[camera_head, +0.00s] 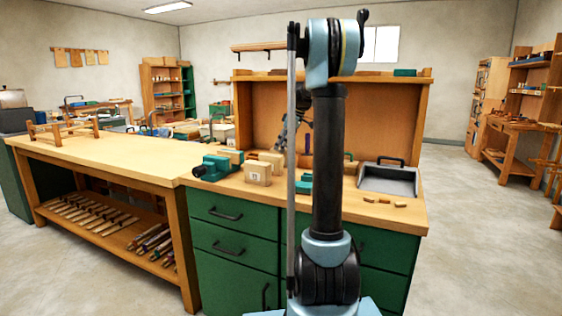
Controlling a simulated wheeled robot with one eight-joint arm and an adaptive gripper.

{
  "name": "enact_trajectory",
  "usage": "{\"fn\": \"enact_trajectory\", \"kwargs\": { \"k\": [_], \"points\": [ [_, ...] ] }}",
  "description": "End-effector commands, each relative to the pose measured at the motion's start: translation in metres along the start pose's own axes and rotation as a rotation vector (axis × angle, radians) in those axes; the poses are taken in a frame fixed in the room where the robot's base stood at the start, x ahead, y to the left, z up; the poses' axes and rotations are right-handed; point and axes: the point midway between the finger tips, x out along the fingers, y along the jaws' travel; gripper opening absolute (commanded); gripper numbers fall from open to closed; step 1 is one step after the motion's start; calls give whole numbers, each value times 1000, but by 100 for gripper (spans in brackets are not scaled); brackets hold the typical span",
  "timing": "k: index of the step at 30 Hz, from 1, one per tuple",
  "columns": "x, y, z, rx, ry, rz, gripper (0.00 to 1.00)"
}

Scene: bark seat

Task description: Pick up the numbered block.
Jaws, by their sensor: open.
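The numbered block (257,174) is a pale wooden block with a small dark number on its front face; the digits are too small to read surely. It stands on the wooden top of the green cabinet bench (226,182), right of a teal vise (213,167). What seems to be my gripper (292,148) shows only in part, grey and dark, behind the thin pole and my arm's upright link. It is open, above and to the right of the block and apart from it. Its fingertips are mostly hidden.
Another pale block (272,158) stands just behind. A teal object (304,184) lies to the right, partly hidden by my arm. A grey tray (388,180) and small wooden pieces (400,204) are farther right. A tall wooden back panel (395,120) closes the bench's rear.

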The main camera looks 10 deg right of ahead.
Motion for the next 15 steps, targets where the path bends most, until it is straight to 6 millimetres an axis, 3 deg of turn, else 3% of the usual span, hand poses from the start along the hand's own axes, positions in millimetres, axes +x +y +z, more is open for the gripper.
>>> {"fn": "enact_trajectory", "kwargs": {
  "k": [6, 15],
  "points": [
    [23, 0, 0, 0, 0, 0, 58],
    [26, 0, 0, 0, 0, 0, 58]
  ]
}}
